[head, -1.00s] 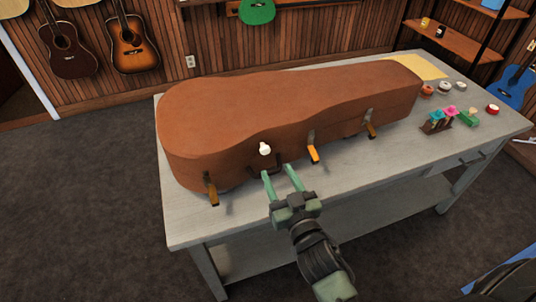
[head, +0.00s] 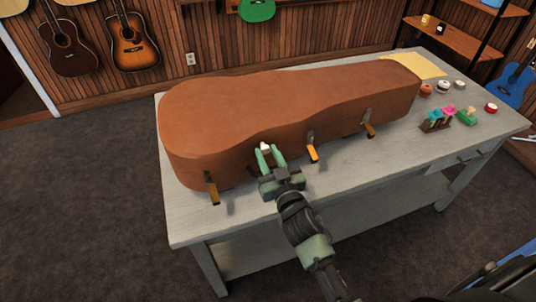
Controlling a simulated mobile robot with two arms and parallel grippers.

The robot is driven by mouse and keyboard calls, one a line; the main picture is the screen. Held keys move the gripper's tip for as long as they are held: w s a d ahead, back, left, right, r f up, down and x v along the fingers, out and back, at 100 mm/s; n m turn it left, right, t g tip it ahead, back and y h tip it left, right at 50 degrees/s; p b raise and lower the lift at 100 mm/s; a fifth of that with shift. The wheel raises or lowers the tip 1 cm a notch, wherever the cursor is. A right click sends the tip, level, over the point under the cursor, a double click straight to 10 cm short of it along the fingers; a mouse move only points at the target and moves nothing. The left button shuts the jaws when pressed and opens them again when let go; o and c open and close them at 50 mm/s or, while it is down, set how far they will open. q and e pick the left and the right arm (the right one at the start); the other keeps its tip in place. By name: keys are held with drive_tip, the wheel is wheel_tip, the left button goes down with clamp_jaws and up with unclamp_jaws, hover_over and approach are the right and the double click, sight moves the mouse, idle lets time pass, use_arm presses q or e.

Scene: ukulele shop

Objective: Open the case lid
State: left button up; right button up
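The brown guitar case (head: 250,105) lies on the grey workbench, its lid down. Its front side has several latches hanging down, including a left one (head: 211,187), an orange middle one (head: 312,150) and a right one (head: 368,128). A small white knob (head: 265,146) sits on the front of the case above the handle. My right gripper (head: 267,149) is at the front of the case, its green fingers apart on either side of the knob. Contact with the knob cannot be made out. The handle is partly hidden behind the fingers. My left gripper is not in view.
The workbench (head: 205,225) has a yellow cloth (head: 420,66), small round tins (head: 491,107) and a rack with colored items (head: 436,122) at its right end. Guitars hang on the wall behind. The bench's front strip is clear.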

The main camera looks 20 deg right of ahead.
clamp_jaws()
idle(1.2)
